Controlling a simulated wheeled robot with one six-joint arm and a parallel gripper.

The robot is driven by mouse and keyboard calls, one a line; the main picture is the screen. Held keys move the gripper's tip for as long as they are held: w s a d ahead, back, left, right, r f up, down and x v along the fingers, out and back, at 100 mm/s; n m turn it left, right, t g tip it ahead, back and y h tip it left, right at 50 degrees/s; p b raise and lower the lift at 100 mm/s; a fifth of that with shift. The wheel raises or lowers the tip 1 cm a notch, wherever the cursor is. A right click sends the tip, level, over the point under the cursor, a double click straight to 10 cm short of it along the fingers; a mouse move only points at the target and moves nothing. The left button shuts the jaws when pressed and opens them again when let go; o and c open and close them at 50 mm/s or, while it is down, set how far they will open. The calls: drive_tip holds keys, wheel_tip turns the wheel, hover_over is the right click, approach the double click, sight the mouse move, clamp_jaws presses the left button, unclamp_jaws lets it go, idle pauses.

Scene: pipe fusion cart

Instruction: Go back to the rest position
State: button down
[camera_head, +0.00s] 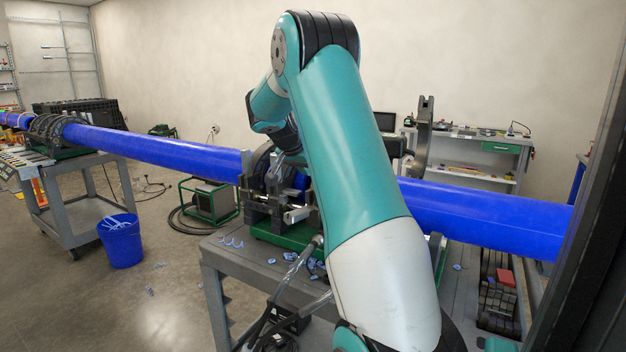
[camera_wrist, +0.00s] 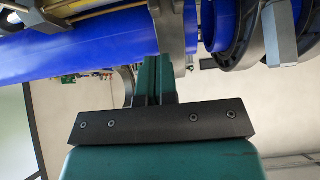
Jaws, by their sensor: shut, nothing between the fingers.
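My gripper (camera_wrist: 154,68) shows in the wrist view, with its green fingers together and nothing between them. The fingertips are close to the blue pipe (camera_wrist: 70,48) and a grey clamp part (camera_wrist: 168,25); I cannot tell whether they touch. In the head view my arm hides the gripper. The arm is bent over the cart (camera_head: 215,258), in front of the fusion machine (camera_head: 258,195) that clamps the pipe (camera_head: 160,148). The arm also covers part of the machine and pipe.
A blue bucket (camera_head: 121,243) and a green-framed unit (camera_head: 208,200) stand on the floor. Another cart (camera_head: 85,205) is at the left. A workbench (camera_head: 470,150) is at the back wall. Blue shavings (camera_head: 232,242) lie on the cart top. Open floor shows at front left.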

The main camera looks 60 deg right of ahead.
drive_tip(key=shift+b+v, duration=0.3)
drive_tip(key=shift+v, duration=2.3)
drive_tip(key=a+f+n+t+y, duration=0.25)
drive_tip(key=a+n, duration=0.45)
drive_tip(key=a, duration=0.9)
drive_tip(key=a+f+n+t+y, duration=0.1)
drive_tip(key=a+n+y, duration=0.45)
drive_tip(key=a, duration=1.05)
drive_tip(key=s+a+f+n+g+y, duration=0.1)
drive_tip(key=s+a+n+g+y, duration=0.1)
drive_tip(key=s+a+n, duration=0.4)
drive_tip(key=s+a+f+n+g+y, duration=0.1)
drive_tip(key=s+a+n, duration=0.5)
drive_tip(key=s+a, duration=0.7)
drive_tip(key=shift+s+a+f+n+g+y, duration=0.25)
drive_tip(key=shift+a+f+n+g+y, duration=0.1)
drive_tip(key=shift+a+f+y, duration=0.25)
drive_tip(key=shift+d, duration=0.15)
